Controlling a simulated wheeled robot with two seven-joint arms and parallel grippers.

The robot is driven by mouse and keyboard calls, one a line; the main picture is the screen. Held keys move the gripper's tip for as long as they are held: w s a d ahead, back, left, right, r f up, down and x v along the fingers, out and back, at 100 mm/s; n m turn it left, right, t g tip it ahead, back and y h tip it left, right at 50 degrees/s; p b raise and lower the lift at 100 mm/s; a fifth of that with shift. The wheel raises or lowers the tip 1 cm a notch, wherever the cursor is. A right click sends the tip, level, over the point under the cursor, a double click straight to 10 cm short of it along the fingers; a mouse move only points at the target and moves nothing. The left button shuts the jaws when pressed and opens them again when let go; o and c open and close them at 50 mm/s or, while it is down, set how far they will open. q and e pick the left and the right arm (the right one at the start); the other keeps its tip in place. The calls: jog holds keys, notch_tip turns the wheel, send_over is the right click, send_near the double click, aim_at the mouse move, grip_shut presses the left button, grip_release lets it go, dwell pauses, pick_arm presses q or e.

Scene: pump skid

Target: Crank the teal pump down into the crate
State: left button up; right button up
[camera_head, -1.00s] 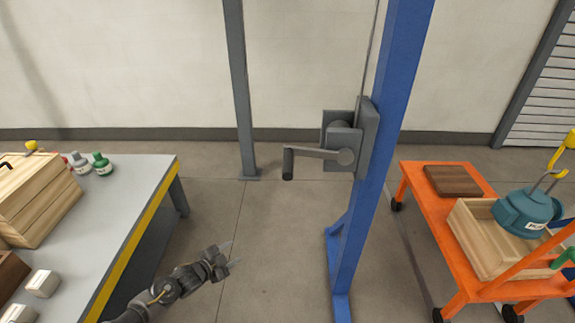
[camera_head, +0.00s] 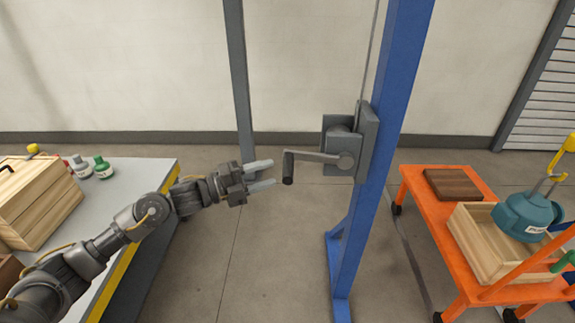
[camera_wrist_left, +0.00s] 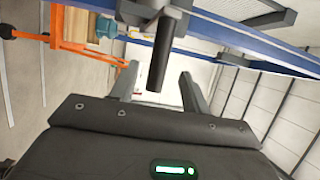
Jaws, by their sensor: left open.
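The winch (camera_head: 350,140) is a grey box on the blue post, with a crank arm (camera_head: 318,157) pointing left. The dark crank handle (camera_head: 288,167) hangs down from the arm's end. My left gripper (camera_head: 268,174) is open just left of the handle, fingers pointing at it. In the left wrist view the handle (camera_wrist_left: 160,62) stands between and beyond the two fingertips (camera_wrist_left: 157,80); I cannot tell if they touch it. The teal pump (camera_head: 527,213) hangs from a yellow hook (camera_head: 548,180) at right, over or partly in the wooden crate (camera_head: 478,247). My right gripper is out of view.
The blue post (camera_head: 372,170) stands mid-view on floor feet. An orange cart (camera_head: 425,207) carries the crate and a brown board (camera_head: 452,182). A grey table (camera_head: 145,175) at left holds a wooden box (camera_head: 38,205) and small bottles. Floor between table and post is clear.

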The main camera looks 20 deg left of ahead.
aim_at(288, 168)
pick_arm(q)
jog(key=p+x, duration=0.1)
jog(key=x, duration=0.6)
jog(key=shift+a, duration=0.1)
grip_shut()
